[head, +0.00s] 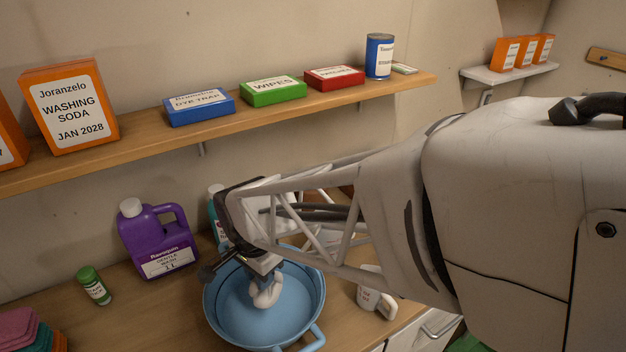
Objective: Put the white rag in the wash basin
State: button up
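A light blue wash basin (222,322) with side handles stands on the wooden counter. My gripper (264,272) points down over the basin, inside its rim as seen from the head. A small bunched white rag (267,293) hangs at the fingertips, and the gripper appears closed on it. The rag shows against the basin's inside; I cannot tell whether it touches the bottom. My arm hides part of the basin's back rim and the counter behind it.
A purple jug (157,239), a teal bottle (219,234) and a small green-capped bottle (94,287) stand left of and behind the basin. A white mug (373,295) stands at right. Folded cloths (27,332) lie front left. A wooden shelf (215,128) with boxes runs above.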

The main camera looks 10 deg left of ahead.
jog(key=shift+f, duration=0.1)
jog(key=o, duration=1)
jog(key=shift+r, duration=3.5)
